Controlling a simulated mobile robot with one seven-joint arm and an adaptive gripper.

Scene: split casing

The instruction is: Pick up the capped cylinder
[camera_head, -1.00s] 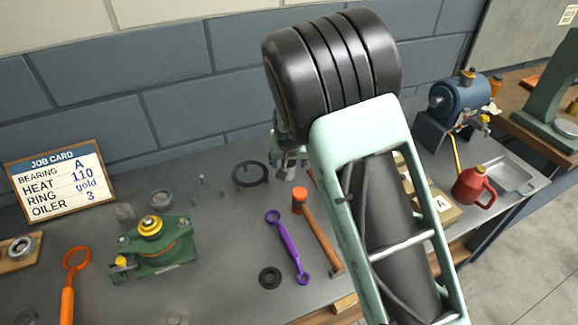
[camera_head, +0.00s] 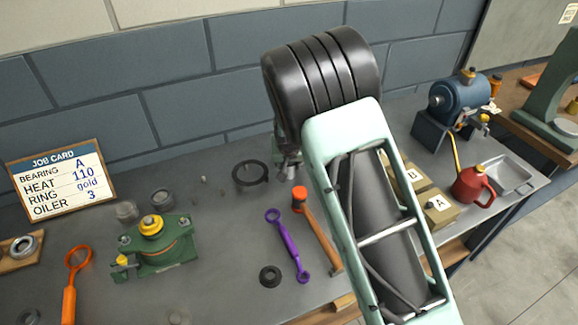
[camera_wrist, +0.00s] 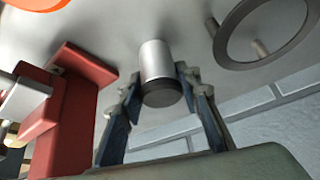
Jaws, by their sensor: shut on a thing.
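The capped cylinder (camera_wrist: 156,60), a silver cylinder with a dark cap, stands out between my gripper's two fingers in the wrist view. My gripper (camera_wrist: 158,86) is shut on it near the dark capped end, one finger on each side. In the head view my gripper (camera_head: 288,168) is small and partly hidden behind my arm, near the bench's back. The cylinder cannot be made out clearly there. Whether it touches the bench is hard to tell.
A black ring (camera_head: 250,187) lies left of my gripper, and it shows in the wrist view (camera_wrist: 223,50). An orange-headed hammer (camera_head: 318,228) and purple wrench (camera_head: 287,244) lie in front. A red block (camera_wrist: 65,118) is close beside the fingers. Boxes (camera_head: 440,217) stand right.

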